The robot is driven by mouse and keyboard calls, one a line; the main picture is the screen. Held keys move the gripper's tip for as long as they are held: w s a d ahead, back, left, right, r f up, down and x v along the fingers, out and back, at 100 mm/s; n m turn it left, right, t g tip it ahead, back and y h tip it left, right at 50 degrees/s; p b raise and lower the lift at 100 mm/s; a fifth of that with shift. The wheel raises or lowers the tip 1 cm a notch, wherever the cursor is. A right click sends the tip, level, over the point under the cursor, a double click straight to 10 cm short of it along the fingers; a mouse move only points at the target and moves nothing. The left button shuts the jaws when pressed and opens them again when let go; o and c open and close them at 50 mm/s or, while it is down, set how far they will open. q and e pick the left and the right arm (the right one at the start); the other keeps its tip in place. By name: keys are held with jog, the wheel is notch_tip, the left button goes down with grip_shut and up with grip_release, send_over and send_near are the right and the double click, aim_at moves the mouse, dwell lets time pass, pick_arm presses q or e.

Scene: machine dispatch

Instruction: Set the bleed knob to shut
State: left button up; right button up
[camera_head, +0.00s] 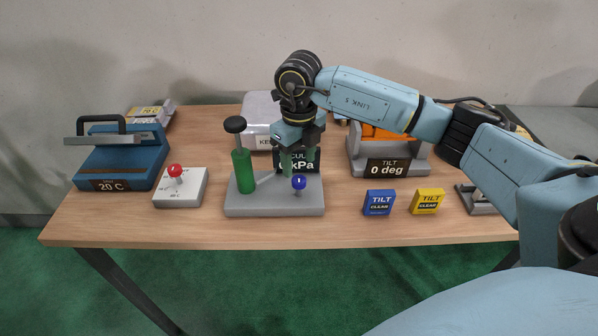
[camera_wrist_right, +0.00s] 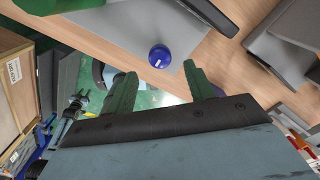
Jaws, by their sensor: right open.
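The bleed knob is a small blue ball knob (camera_head: 299,182) with a white mark, at the front right of a grey pump base (camera_head: 245,207). A green cylinder with a black-topped plunger (camera_head: 242,165) stands on the same base. My right gripper (camera_head: 299,168) is open, just above and behind the knob, in front of the dark kPa display (camera_head: 298,163), partly hiding its text. In the right wrist view the blue knob (camera_wrist_right: 159,56) lies just beyond the gap between the two green fingertips (camera_wrist_right: 160,70); I see no grip on it. My left gripper is not in view.
A white box with a red-topped lever (camera_head: 175,171) and a blue 20 C press (camera_head: 120,160) stand left. Blue (camera_head: 379,203) and yellow (camera_head: 427,201) TILT CLEAR blocks and a tilt stand (camera_head: 388,165) are right. The wooden table (camera_head: 290,234) is clear along its front edge.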

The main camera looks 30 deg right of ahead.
aim_at(299, 179)
notch_tip(299, 179, up, 8)
jog(key=shift+r, duration=0.1)
dwell(0.5)
